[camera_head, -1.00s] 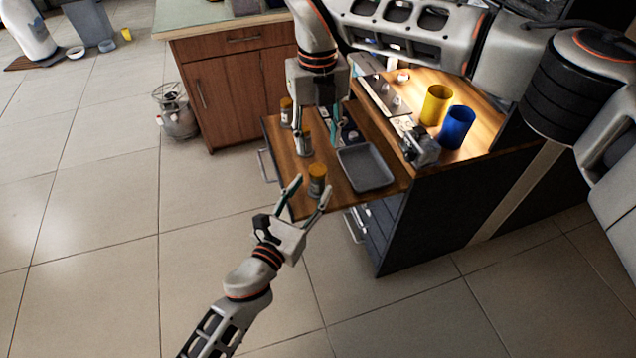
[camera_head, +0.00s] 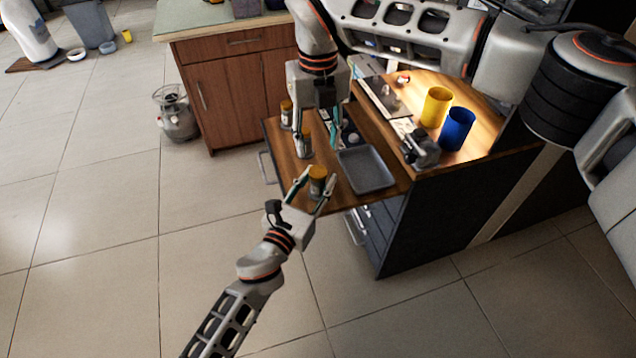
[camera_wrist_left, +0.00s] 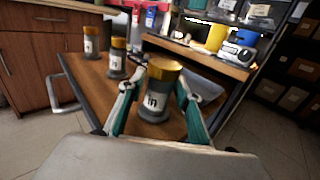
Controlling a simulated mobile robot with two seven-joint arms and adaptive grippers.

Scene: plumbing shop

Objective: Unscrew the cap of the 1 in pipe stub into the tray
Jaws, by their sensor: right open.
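Three grey pipe stubs with orange-brown caps stand upright in a row on the wooden pull-out board. The near stub (camera_head: 317,186) shows large in the left wrist view (camera_wrist_left: 157,96); its label shows "in", but I cannot read the number surely. The middle stub (camera_wrist_left: 117,60) and far stub (camera_wrist_left: 91,42) stand behind it. My left gripper (camera_head: 319,178) is open, its fingers on either side of the near stub, seemingly not closed on it. My right gripper (camera_head: 318,163) points down, open, above the board, one finger by the middle stub. The grey tray (camera_head: 378,187) looks empty.
The worktop to the right holds a yellow cup (camera_head: 435,107), a blue cup (camera_head: 457,129) and a grey device (camera_head: 420,149). A wooden cabinet (camera_head: 232,100) stands behind left. The floor at left is open, with a gas cylinder (camera_head: 177,120) by the cabinet.

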